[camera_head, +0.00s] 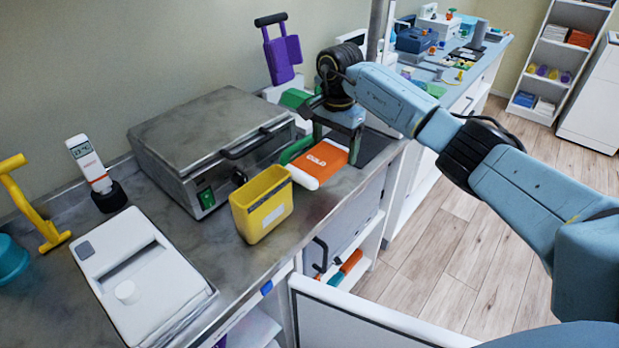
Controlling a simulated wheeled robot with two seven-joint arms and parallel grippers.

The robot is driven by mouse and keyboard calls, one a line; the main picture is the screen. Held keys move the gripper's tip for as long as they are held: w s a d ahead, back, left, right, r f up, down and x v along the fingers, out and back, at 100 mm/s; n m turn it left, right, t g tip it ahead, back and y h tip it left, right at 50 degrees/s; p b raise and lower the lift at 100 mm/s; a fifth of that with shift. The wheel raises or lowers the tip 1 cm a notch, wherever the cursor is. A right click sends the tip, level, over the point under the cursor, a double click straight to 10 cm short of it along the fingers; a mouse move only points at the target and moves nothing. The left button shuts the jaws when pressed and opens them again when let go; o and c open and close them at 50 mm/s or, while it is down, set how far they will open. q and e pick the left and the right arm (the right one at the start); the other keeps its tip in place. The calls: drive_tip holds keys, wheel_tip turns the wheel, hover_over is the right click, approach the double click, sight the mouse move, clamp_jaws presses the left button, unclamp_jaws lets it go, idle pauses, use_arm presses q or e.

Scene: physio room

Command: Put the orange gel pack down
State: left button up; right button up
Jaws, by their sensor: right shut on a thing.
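The orange gel pack (322,159), with white lettering and a white end, is at the counter's front edge, just right of the yellow bin. My right gripper (337,138) reaches down from above at the pack's far side and is shut on it. The fingertips are partly hidden, and I cannot tell whether the pack's underside touches the counter. My left gripper is not in view.
The yellow bin (262,208) stands left of the pack, before a grey metal heater box (205,140). A white device (140,275) and a thermometer (88,163) stand further left. A dark patch (373,147) of surface lies right of the gripper.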

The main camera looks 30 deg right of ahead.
sight(333, 179)
drive_tip(key=shift+s+f, duration=0.25)
drive_tip(key=shift+f, duration=1)
drive_tip(key=shift+w+f, duration=0.15)
drive_tip(key=shift+f, duration=0.55)
wheel_tip(333, 179, down, 2)
drive_tip(key=shift+f, duration=0.4)
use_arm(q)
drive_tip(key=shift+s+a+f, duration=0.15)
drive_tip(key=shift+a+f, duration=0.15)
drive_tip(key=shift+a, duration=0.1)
use_arm(e)
drive_tip(key=shift+f+b, duration=0.2)
drive_tip(key=shift+b, duration=0.2)
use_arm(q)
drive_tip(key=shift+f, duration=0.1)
use_arm(e)
drive_tip(key=o, duration=1.3)
drive_tip(key=shift+c, duration=0.2)
